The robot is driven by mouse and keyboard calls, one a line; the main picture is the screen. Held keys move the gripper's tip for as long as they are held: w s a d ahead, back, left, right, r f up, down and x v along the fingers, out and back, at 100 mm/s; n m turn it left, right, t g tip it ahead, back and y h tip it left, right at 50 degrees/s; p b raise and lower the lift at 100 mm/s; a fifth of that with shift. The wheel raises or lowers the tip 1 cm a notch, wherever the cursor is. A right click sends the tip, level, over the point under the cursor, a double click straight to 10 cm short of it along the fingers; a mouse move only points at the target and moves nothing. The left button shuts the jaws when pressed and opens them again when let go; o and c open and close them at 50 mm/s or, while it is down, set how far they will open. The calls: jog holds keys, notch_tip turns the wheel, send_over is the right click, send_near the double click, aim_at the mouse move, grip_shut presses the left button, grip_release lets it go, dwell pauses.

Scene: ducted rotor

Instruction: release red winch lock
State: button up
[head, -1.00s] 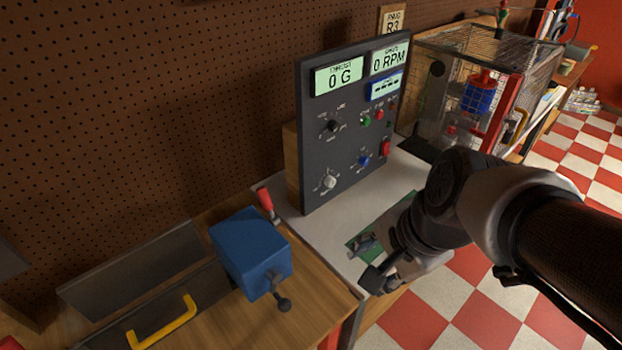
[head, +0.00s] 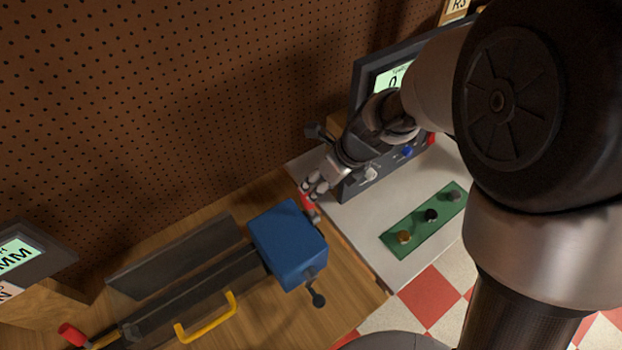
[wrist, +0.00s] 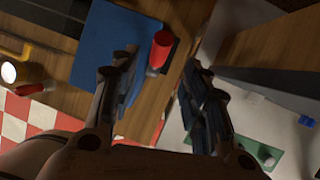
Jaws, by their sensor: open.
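The red lever (head: 309,207) stands beside the blue winch box (head: 288,243), at its back right corner. I take it as the red winch lock. In the wrist view the red lever (wrist: 160,49) shows beside the blue box (wrist: 112,45), between the lines of my two fingers. My gripper (head: 314,184) is open and points down just above the lever in the head view. In the wrist view my gripper (wrist: 158,72) has its fingers on either side of the lever, with nothing held. I cannot tell whether a finger touches it.
The instrument panel (head: 374,170) stands close behind my gripper. A green strip with several knobs (head: 418,229) lies on the white bench top (head: 368,225). A yellow handle (head: 207,322) and a red-ended part (head: 72,335) are at lower left. The pegboard wall (head: 200,100) rises behind.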

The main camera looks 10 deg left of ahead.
aim_at(308, 202)
jog(key=b+x, duration=0.3)
jog(key=x, duration=0.6)
jog(key=shift+a+f, duration=0.1)
jog(key=shift+f, duration=0.25)
jog(key=shift+c, duration=0.2)
grip_shut()
